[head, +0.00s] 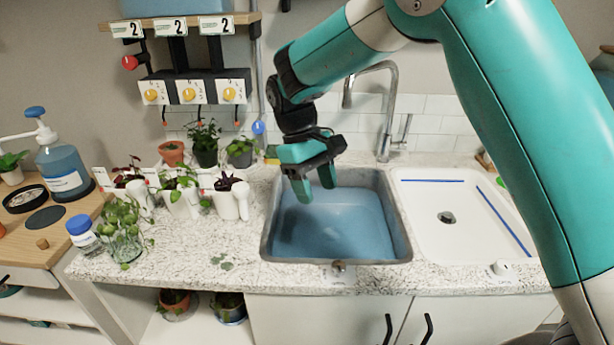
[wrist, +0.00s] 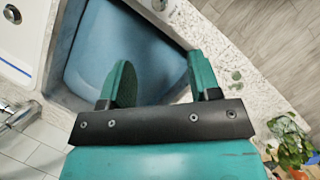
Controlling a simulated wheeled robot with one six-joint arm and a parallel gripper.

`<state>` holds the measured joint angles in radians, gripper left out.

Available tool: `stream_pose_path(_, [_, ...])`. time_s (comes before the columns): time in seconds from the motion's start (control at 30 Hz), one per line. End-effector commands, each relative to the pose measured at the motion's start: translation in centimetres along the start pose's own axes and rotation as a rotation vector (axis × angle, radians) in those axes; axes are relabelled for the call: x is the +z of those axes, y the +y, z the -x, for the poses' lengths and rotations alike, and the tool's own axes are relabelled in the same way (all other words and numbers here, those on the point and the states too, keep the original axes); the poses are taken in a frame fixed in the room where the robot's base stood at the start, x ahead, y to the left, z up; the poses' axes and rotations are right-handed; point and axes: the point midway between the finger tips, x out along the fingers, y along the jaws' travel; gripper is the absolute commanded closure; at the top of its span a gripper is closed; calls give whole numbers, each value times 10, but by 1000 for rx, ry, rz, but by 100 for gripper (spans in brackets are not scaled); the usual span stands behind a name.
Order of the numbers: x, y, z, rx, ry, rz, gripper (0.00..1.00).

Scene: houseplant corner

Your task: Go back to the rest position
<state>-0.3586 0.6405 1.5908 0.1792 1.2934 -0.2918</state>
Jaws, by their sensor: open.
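My gripper (head: 316,188) is open and empty, above the left part of the sink basin (head: 282,240) in the head view. Its two teal fingers point down and are apart. In the wrist view, my gripper (wrist: 160,82) shows its two fingers spread with nothing between them. The blue inside of the basin (wrist: 130,45) and the speckled counter lie beyond the fingers. My teal arm reaches in from the right of the head view.
A chrome faucet (head: 388,110) stands behind the basin. A white drainboard (head: 460,225) is to the right. Several potted plants, including a white pot (head: 226,203), stand left of the gripper. A shelf with dispensers (head: 190,92) hangs above them. The counter front (head: 190,250) is mostly clear.

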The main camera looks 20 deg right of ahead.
Motion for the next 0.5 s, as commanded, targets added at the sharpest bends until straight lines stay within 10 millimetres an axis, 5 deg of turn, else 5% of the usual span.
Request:
stream_pose_path(0.17, [6,-1,4,-1,18,6,43])
stream_pose_path(0.27, [28,-6,14,-9,71,28,43])
stream_pose_path(0.5, [124,-49,26,-92,320,117,43])
